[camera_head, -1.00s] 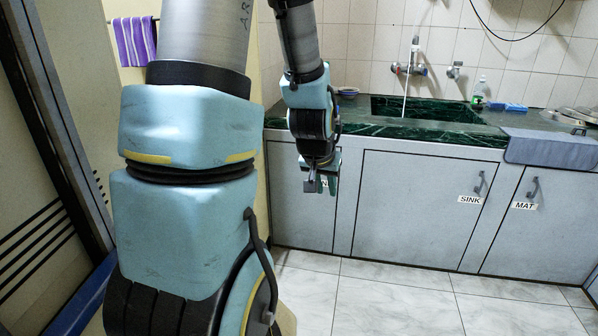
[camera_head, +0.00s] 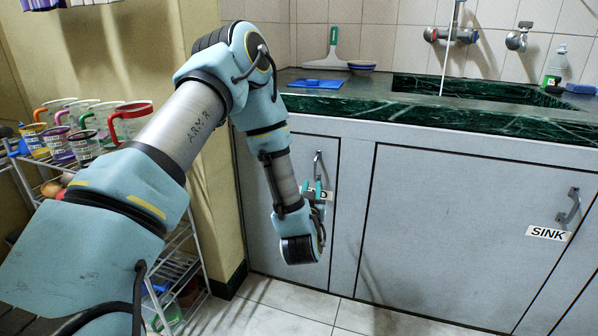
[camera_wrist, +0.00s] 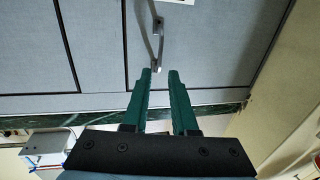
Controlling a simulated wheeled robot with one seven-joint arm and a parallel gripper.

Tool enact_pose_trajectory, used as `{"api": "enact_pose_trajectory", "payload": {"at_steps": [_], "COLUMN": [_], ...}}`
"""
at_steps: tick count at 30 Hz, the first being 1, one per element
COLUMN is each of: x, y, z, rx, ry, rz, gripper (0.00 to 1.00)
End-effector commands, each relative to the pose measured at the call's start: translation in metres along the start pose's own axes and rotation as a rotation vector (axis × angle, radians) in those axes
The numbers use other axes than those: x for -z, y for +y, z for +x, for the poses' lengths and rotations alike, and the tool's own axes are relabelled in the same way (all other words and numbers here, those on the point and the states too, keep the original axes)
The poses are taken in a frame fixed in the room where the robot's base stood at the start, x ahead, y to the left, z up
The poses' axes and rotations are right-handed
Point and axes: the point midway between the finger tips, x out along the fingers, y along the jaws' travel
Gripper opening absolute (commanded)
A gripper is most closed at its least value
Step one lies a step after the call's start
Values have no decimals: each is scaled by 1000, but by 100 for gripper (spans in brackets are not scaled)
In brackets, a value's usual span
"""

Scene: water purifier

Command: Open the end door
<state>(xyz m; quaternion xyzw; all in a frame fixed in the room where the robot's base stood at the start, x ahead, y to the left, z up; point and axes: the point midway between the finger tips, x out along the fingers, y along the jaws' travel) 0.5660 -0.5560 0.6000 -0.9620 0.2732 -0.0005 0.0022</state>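The end door (camera_head: 325,240) is the grey cabinet door at the left of the counter front, and it is closed. Its upright metal handle (camera_head: 318,162) shows just above my gripper (camera_head: 317,192), which partly covers the door's label. In the wrist view the handle (camera_wrist: 157,45) lies ahead of my gripper (camera_wrist: 159,72). The two green fingers are apart, with nothing held. One end of the handle appears in line with the gap between the fingertips. I cannot tell whether they touch it.
The sink door (camera_head: 450,220) is closed to the right. The dark green counter (camera_head: 430,113) overhangs the doors. A wire rack with several mugs (camera_head: 85,130) stands at the left, close to my arm. The tiled floor (camera_head: 290,300) before the doors is clear.

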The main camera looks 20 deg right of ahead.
Motion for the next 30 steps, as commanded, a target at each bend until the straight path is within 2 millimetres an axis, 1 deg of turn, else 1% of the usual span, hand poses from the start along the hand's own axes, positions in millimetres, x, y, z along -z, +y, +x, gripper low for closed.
{"api": "enact_pose_trajectory", "payload": {"at_steps": [5,12,18,23,30], "x": [2,1,1,1,1], "y": [-1,-1,-1,-1,-1], "z": [22,67,95,105,106], "rx": [2,2,2,0,0], "ry": [4,4,1,0,0], "rz": [-2,-2,-2,-1,0], "gripper": [26,26,26,26,26]}}
